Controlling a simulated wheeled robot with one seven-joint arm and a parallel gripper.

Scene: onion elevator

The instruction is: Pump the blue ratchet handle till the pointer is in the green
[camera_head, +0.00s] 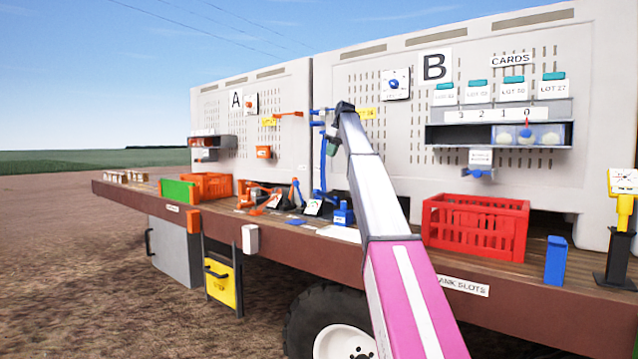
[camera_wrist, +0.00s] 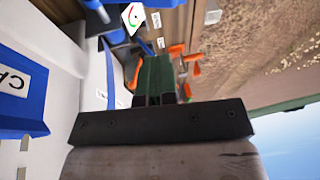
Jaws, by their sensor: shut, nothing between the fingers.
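A blue upright bar (camera_head: 322,166), apparently the ratchet handle, stands in front of the panel near the middle. In the wrist view a blue bar (camera_wrist: 110,76) runs just left of my fingers. My gripper (camera_head: 333,148) is shut and empty, close beside the bar's upper part; I cannot tell if they touch. Its dark green fingers show in the wrist view (camera_wrist: 154,75). A white gauge card (camera_wrist: 132,17) with a green and red arc lies beyond the fingertips, and a white dial plate (camera_head: 314,207) sits low on the deck. Its pointer is too small to read.
Orange parts (camera_head: 262,194) crowd the deck left of the bar, and a blue block (camera_head: 343,214) stands to its right. A red crate (camera_head: 476,225) is further right. Blue fittings (camera_head: 318,118) jut from the panel above. A blue part (camera_wrist: 20,105) is at left in the wrist view.

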